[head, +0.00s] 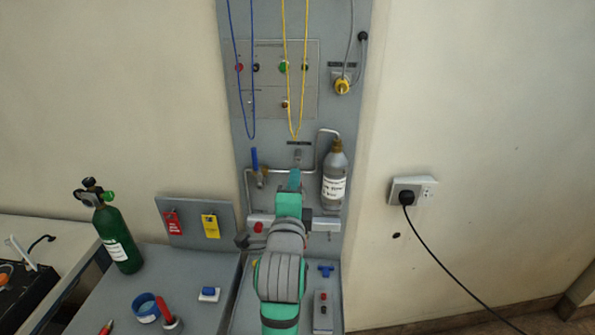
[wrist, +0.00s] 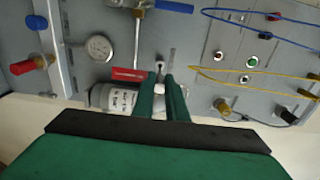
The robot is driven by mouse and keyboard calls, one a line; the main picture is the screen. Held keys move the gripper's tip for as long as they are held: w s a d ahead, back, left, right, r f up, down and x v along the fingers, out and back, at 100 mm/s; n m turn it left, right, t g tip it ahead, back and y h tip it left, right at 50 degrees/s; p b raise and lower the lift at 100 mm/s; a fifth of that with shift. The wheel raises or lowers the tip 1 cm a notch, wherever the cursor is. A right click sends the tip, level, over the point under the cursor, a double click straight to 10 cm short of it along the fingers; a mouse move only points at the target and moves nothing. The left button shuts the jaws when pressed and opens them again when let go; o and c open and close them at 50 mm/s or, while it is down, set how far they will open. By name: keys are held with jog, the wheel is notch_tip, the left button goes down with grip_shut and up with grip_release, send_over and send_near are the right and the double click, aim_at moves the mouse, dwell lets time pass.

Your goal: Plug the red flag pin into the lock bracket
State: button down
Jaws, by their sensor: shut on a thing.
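The red flag pin (wrist: 128,74) shows in the wrist view as a red tag with pale lettering, sticking out left from my fingertips. My gripper (wrist: 160,85) is shut on it, and a small pale piece shows between the fingers. The lock bracket (wrist: 160,65) is a small grey fitting on the panel, just beyond the fingertips. In the head view the bracket (head: 298,154) sits under a dark label, just above my gripper (head: 294,178). The pin is hidden behind my arm in the head view. I cannot tell whether its tip touches or enters the bracket.
A grey labelled bottle (head: 335,175) hangs close right of my gripper. A blue-handled valve (head: 254,160) and piping are close left. Yellow (head: 294,115) and blue (head: 236,90) cords hang above. Red (head: 172,222) and yellow (head: 210,226) tags hang on a low board.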

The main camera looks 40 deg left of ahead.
jog(key=shift+v, duration=0.9)
